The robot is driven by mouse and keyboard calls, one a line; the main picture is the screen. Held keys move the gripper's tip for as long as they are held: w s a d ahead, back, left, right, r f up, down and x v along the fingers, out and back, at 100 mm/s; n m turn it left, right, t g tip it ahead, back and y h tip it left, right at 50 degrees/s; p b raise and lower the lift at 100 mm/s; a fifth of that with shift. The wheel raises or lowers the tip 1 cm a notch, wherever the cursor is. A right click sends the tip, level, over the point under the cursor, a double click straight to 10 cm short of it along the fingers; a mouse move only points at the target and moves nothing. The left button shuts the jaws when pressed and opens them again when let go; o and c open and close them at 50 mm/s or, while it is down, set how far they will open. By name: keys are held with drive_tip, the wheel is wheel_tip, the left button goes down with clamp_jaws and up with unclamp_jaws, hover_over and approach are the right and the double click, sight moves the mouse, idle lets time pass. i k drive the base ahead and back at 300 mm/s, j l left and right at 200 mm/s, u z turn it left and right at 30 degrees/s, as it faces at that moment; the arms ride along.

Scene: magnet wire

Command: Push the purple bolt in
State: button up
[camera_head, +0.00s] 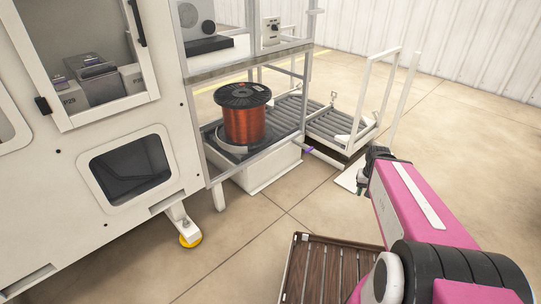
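The purple bolt (309,149) is small in the picture. It sits low at the junction between the shelf frame with the spool and the roller conveyor. How far it sticks out is too small to tell. My gripper (361,188) is dark and sits at the end of my pink arm, right of the bolt and lower in the picture. It appears apart from the bolt. Its fingers are small and partly hidden by the arm, so I cannot tell whether they are open or shut.
A copper wire spool (245,120) stands on the shelf frame. The roller conveyor (318,120) has white upright rails (398,90). A white machine (60,190) fills the left. A slatted wooden tray (325,268) lies in front. Bare floor (265,220) lies between.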

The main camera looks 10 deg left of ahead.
sight(308, 150)
drive_tip(key=u, duration=0.4)
drive_tip(key=i+j+u, duration=0.1)
drive_tip(key=i+j, duration=0.15)
drive_tip(key=i, duration=0.15)
drive_tip(key=i+j, duration=0.2)
drive_tip(key=i, duration=0.15)
drive_tip(key=i+j+u, duration=0.15)
drive_tip(key=i, duration=0.25)
